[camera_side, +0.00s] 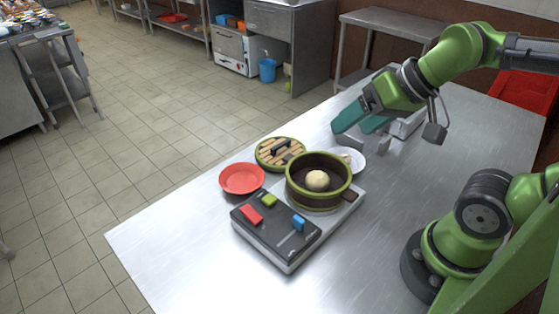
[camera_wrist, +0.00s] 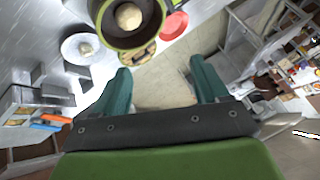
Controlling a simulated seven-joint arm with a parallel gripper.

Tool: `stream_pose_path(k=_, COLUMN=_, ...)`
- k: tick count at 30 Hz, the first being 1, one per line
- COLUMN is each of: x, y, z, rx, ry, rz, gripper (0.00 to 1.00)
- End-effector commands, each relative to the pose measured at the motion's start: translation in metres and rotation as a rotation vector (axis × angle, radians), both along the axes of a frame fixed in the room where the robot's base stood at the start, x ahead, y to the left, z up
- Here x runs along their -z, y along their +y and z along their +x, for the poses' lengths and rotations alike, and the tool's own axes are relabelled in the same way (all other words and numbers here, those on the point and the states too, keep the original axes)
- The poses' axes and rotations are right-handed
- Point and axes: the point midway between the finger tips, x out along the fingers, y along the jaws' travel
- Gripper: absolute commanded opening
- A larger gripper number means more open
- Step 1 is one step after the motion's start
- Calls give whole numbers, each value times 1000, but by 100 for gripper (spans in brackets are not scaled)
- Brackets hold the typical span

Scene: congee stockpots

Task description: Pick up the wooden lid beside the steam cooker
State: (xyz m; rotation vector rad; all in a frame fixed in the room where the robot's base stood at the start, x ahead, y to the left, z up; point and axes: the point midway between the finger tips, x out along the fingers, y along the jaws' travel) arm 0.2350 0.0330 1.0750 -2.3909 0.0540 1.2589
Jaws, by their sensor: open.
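The round wooden lid (camera_side: 266,156), with a green rim, slats and a dark bar handle, lies on the metal table behind and left of the steam cooker (camera_side: 318,202). The lid also shows partly in the wrist view (camera_wrist: 146,52), half hidden by the cooker's rim (camera_wrist: 146,33). The cooker is a dark round pot with a green rim, open on top, with a pale bun (camera_side: 318,180) inside. My gripper (camera_side: 352,128) is open and empty, above the table to the right of and beyond the lid. Its teal fingers are spread apart in the wrist view (camera_wrist: 160,68).
A dark control panel (camera_side: 274,229) with red, green and blue pieces adjoins the cooker. Grey blocks and a box stand near my gripper. The table's front left is clear.

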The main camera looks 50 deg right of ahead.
Motion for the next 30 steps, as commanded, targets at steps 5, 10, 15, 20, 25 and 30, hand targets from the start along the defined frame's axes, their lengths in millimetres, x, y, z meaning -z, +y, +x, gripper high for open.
stream_pose_path(k=5, x=0, y=0, z=0, rx=-1, ry=1, rz=-1, gripper=73)
stream_pose_path(k=10, x=0, y=0, z=0, rx=-1, ry=2, rz=-1, gripper=76)
stream_pose_path(k=15, x=0, y=0, z=0, rx=-2, ry=2, rz=-1, gripper=100)
stream_pose_path(k=20, x=0, y=0, z=0, rx=-2, ry=2, rz=-1, gripper=100)
stream_pose_path(k=25, x=12, y=-1, z=5, rx=4, ry=58, rz=-1, gripper=100)
stream_pose_path(k=30, x=15, y=-9, z=44, rx=8, ry=163, rz=-18, gripper=100)
